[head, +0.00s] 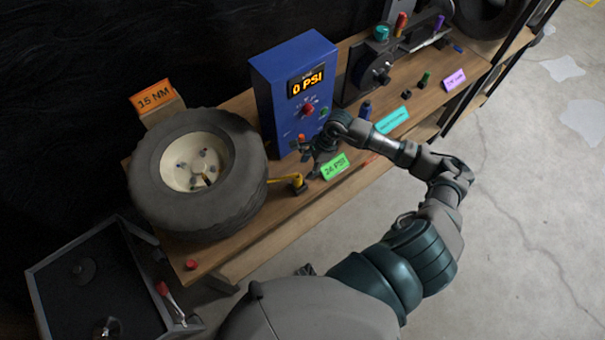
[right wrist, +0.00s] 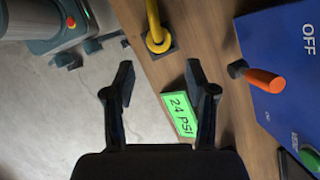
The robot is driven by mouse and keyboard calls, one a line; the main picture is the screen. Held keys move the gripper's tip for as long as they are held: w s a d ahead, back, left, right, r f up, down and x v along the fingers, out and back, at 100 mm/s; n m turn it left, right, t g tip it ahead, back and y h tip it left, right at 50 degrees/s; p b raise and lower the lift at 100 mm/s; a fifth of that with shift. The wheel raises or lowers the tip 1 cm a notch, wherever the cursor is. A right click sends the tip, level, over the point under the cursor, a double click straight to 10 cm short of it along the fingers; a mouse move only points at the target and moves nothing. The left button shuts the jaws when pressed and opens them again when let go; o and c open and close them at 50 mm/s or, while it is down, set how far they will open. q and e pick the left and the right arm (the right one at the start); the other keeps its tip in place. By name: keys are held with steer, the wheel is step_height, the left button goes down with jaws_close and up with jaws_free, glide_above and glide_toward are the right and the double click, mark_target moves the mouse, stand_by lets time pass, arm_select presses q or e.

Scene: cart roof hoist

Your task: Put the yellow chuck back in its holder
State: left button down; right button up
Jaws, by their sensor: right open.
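The yellow chuck (head: 287,179) is on the bench near its front edge, beside the tyre. In the right wrist view the yellow piece (right wrist: 154,22) stands at a small dark square block (right wrist: 160,43), which also shows in the head view (head: 299,187). I cannot tell whether this block is the holder or whether the chuck is seated in it. My right gripper (head: 312,160) is open and empty above the bench, in front of the blue box. In the right wrist view its fingers (right wrist: 160,82) are apart, with the chuck beyond the tips. My left gripper is not in view.
A blue box (head: 292,75) reads 0 PSI and has an orange piece (right wrist: 264,80) on it. A green 24 PSI sign (head: 334,166) lies near my gripper. A tyre (head: 240,180) lies at left. A dark tray cart (head: 60,262) stands lower left.

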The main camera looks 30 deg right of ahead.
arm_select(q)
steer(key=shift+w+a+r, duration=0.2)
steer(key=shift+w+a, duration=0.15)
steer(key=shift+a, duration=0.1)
arm_select(e)
steer(key=shift+v, duration=1.85)
